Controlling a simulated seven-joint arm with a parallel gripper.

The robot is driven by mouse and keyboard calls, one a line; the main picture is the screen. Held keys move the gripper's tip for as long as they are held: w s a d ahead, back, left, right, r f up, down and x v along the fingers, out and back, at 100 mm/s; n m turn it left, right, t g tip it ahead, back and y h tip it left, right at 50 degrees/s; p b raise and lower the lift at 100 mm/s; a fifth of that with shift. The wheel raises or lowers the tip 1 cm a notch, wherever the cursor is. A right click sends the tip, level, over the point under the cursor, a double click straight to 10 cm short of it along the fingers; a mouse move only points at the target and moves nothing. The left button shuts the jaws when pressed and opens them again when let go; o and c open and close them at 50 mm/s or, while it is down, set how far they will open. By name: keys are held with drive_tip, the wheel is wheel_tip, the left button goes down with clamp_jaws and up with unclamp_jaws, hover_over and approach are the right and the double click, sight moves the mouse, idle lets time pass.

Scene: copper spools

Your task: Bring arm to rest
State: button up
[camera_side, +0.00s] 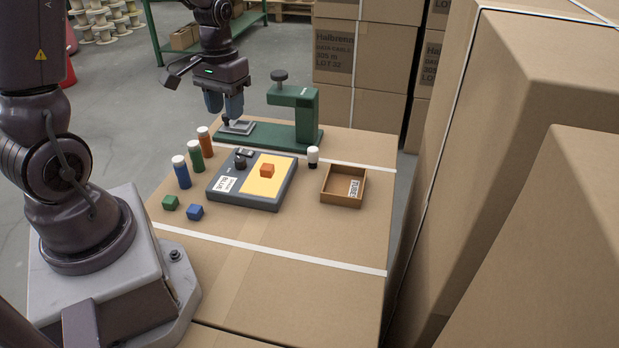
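My gripper (224,113) hangs with its blue fingers pointing down, above the back left of the cardboard work surface. It is over the left end of a green press-like stand (306,118), near a small grey plate (238,127) on the stand's base. Only a narrow gap shows between the fingers, and I cannot tell how far apart they are. I see nothing held between them. The fingertips appear to be above the plate, not touching it.
A dark scale-like box (225,190) bears an orange cube (267,170) on its yellow pad. Blue (181,172), green (195,156) and orange (205,141) bottles stand left. Green (170,203) and blue (195,212) cubes lie in front. An open tray (343,199) sits right; tall cartons (500,130) rise beyond.

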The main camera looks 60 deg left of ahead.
drive_tip(key=s+d+r+m+t, duration=0.3)
drive_tip(key=d+r, duration=0.4)
drive_tip(key=d, duration=0.1)
drive_tip(key=s+d+r+m+t, duration=0.3)
drive_tip(key=s+d+r, duration=0.1)
drive_tip(key=d+r, duration=0.3)
drive_tip(key=shift+s+d+r, duration=0.3)
drive_tip(key=shift+d+r, duration=0.05)
drive_tip(key=shift+d, duration=0.4)
